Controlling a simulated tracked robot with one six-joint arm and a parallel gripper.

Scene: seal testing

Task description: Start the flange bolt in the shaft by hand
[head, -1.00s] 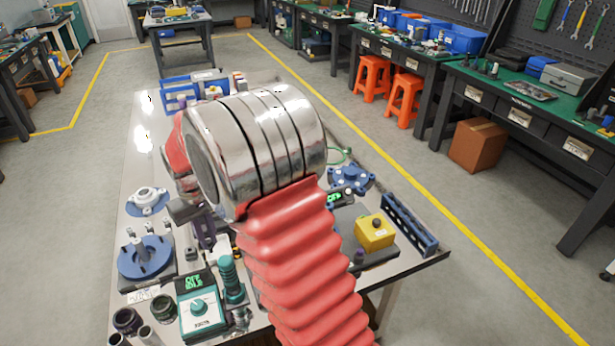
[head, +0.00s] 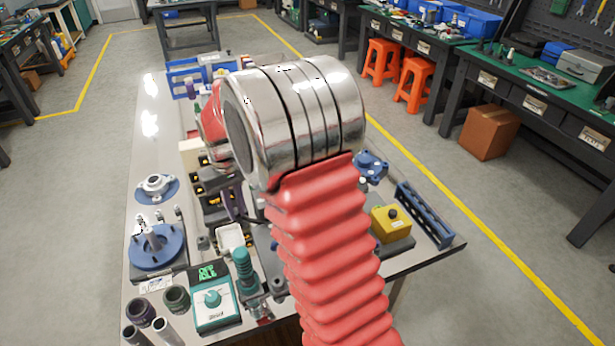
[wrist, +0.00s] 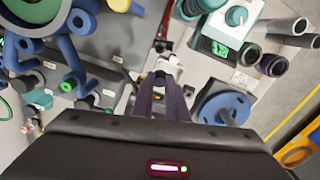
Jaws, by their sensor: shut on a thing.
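My gripper shows in the wrist view as two dark purple fingers (wrist: 167,88), close together. They are shut on a small pale metal piece (wrist: 168,66) at their tips, which I take to be the flange bolt; its shape is mostly hidden. In the head view my red and silver arm covers much of the bench, and the gripper's hold cannot be made out. A blue round base with an upright metal shaft (head: 152,240) stands at the bench's left side. The blue base (wrist: 238,98) also shows right of the fingers in the wrist view, apart from them.
A white flange on a blue plate (head: 157,186) lies behind the shaft. A teal meter (head: 212,310), dark sockets (head: 176,299) and a teal-handled tool (head: 243,268) crowd the front. A yellow button box (head: 390,223) and blue rack (head: 425,215) stand at right. The bench's far left is clear.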

